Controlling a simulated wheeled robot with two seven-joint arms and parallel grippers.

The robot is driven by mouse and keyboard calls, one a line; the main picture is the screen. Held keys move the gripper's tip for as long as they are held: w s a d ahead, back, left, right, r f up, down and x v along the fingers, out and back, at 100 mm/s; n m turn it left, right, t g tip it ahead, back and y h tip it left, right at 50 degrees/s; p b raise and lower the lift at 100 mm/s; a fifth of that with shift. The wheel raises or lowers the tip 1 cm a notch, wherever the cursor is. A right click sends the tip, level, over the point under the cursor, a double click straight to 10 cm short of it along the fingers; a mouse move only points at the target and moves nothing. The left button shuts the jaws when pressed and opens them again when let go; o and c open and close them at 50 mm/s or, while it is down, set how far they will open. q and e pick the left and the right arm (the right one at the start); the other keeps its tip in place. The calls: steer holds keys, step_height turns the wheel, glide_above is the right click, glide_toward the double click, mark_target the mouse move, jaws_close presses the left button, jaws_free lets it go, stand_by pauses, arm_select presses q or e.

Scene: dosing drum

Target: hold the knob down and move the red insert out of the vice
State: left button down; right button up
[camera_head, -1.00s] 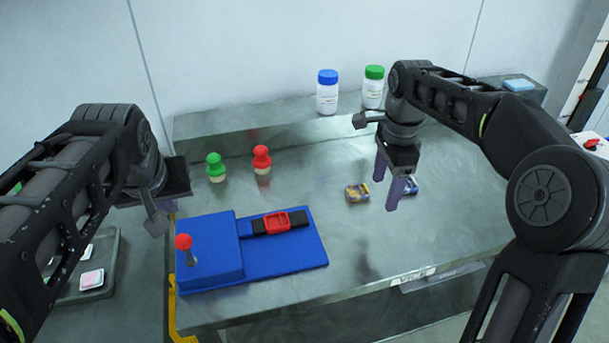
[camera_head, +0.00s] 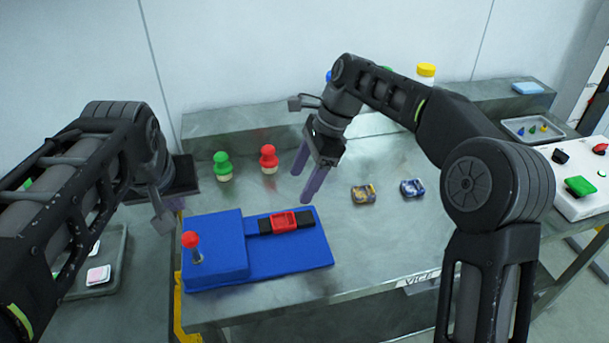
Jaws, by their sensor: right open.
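The blue vice (camera_head: 290,257) lies on the metal table with a raised block at its left. A red ball knob (camera_head: 190,240) stands on a short stem on that block. The red insert (camera_head: 284,221) sits between the black jaws of the vice. My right gripper (camera_head: 300,187) is open and empty, above and behind the insert, fingers pointing down. My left gripper (camera_head: 172,204) is behind and left of the knob, apart from it. My own arm mostly hides its fingers, so I cannot tell their opening.
A green peg (camera_head: 223,166) and a red peg (camera_head: 269,159) stand behind the vice. Two small patterned blocks, one yellowish (camera_head: 364,194) and one blue (camera_head: 412,188), lie to the right. A yellow-capped bottle (camera_head: 426,73) is on the back shelf. A control box (camera_head: 575,185) stands far right.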

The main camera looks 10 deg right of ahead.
mark_target(281, 222)
steer(key=x, duration=1.1)
steer(key=shift+a+f, duration=0.15)
steer(key=shift+f, duration=0.05)
steer(key=shift+c, duration=0.4)
steer(key=c, duration=1.3)
steer(key=shift+c, duration=0.2)
stand_by(0.4)
